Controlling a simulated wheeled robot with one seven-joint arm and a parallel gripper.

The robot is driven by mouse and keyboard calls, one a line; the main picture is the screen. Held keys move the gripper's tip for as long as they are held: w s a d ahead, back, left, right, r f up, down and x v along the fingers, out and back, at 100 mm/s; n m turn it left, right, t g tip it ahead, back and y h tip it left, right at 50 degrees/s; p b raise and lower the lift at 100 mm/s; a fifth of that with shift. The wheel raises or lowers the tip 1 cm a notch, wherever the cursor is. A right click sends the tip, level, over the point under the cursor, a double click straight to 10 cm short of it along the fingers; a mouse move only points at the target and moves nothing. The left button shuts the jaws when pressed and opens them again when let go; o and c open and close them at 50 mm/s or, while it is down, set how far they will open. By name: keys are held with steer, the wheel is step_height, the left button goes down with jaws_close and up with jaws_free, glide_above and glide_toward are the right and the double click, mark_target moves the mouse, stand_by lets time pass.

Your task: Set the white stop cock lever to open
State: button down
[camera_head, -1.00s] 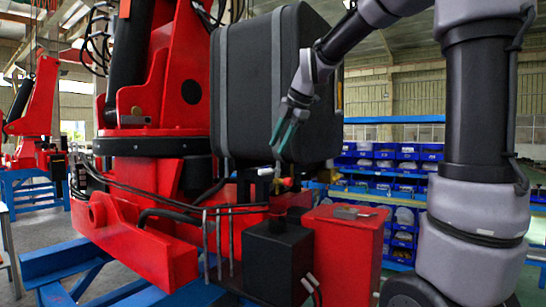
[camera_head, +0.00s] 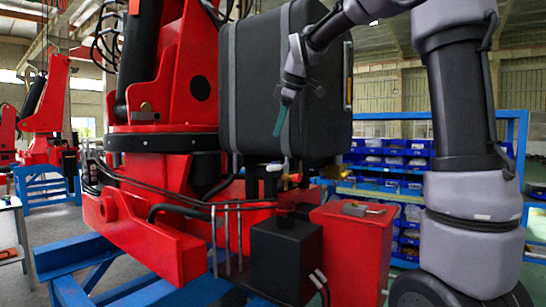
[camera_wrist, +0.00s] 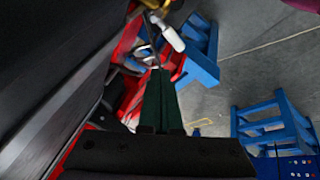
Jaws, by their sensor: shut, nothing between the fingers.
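The white stop cock lever (camera_head: 274,168) is a small pale piece below the black tank, beside a brass and red fitting (camera_head: 292,178). In the wrist view the white lever (camera_wrist: 169,34) shows larger, slanting just beyond my fingertips, with a brass part (camera_wrist: 152,4) at the top edge. My gripper (camera_head: 279,130) has green fingers pointing down in front of the tank, above the lever and apart from it. In the wrist view the fingers of my gripper (camera_wrist: 160,74) are together and empty. The exact angle of the lever is hard to tell in the head view.
The big black tank (camera_head: 265,85) stands right behind my gripper. Below are a black box (camera_head: 285,262), a red box (camera_head: 350,250) and black hoses (camera_head: 180,200). A red crane (camera_head: 165,235) rests on a blue stand (camera_head: 75,255). Shelves of blue bins (camera_head: 400,160) stand behind.

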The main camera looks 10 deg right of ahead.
mark_target(279, 167)
steer(key=w+a+m+g, duration=0.15)
steer(key=w+m, duration=0.25)
steer(key=m, duration=0.4)
step_height(279, 167, down, 10)
steer(key=shift+s+r+m+h, duration=0.2)
steer(key=shift+s+m+h, duration=0.1)
steer(key=shift+s+h, duration=0.1)
steer(key=shift+a+t, duration=0.1)
steer(key=shift+t, duration=0.15)
steer(key=shift+s+d, duration=0.25)
steer(key=shift+s, duration=0.4)
